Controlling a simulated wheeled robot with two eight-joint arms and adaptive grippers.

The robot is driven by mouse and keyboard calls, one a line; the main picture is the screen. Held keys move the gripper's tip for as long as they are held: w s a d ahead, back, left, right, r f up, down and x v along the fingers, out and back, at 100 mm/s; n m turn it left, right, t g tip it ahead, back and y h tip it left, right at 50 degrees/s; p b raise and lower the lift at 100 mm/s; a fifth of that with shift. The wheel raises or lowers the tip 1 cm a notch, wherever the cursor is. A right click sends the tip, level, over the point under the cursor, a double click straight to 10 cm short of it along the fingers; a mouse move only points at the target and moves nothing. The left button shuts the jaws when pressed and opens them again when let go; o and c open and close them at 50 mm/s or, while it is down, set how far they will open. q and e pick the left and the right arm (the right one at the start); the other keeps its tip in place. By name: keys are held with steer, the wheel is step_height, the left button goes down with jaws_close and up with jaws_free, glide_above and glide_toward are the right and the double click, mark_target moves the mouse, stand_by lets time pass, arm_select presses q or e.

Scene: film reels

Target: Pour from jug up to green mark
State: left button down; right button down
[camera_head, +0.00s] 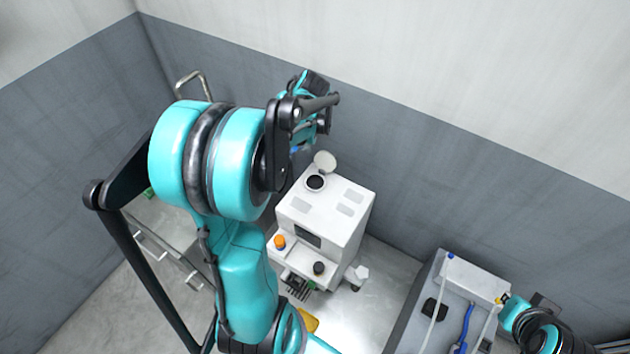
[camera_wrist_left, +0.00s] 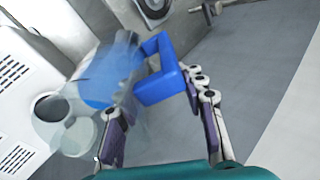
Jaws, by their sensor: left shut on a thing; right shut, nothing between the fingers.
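The clear jug (camera_wrist_left: 112,78) holds blue liquid and has a blue handle (camera_wrist_left: 158,87). In the left wrist view it is tilted. My left gripper (camera_wrist_left: 155,95) is shut on the jug by its handle. In the head view my left arm mostly hides the jug. The clear lip overlaps the round dark opening (camera_wrist_left: 48,105) of the white machine (camera_head: 330,215) in the left wrist view; whether they touch is unclear. A round pale lid (camera_head: 325,161) stands open beside this opening. My right gripper (camera_head: 540,302) is shut and empty at the lower right. I see no green mark.
A grey unit (camera_head: 468,272) with blue and white tubes stands right of the white machine. A steel counter (camera_head: 385,290) lies between them. Grey walls close off the back. A metal tap (camera_head: 193,82) and drawers are at the left.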

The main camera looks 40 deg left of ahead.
arm_select(q)
steer(key=shift+a+f+h, duration=0.15)
steer(key=shift+f+h, duration=0.05)
steer(key=shift+h, duration=0.1)
steer(key=shift+f+h+p, duration=0.15)
steer(key=shift+h+p, duration=0.2)
steer(key=shift+h, duration=0.35)
steer(key=shift+a+f+h, duration=0.1)
steer(key=shift+f+h, duration=0.4)
steer(key=shift+h, duration=0.4)
steer(key=shift+f, duration=0.1)
steer(key=shift+d+f+t+h+b, duration=0.15)
steer(key=shift+d+f+h+b, duration=0.15)
steer(key=shift+f+h, duration=0.45)
steer(key=shift+d+f+t+h+b, duration=0.15)
steer(key=shift+f+h+b, duration=0.2)
steer(key=shift+h, duration=0.7)
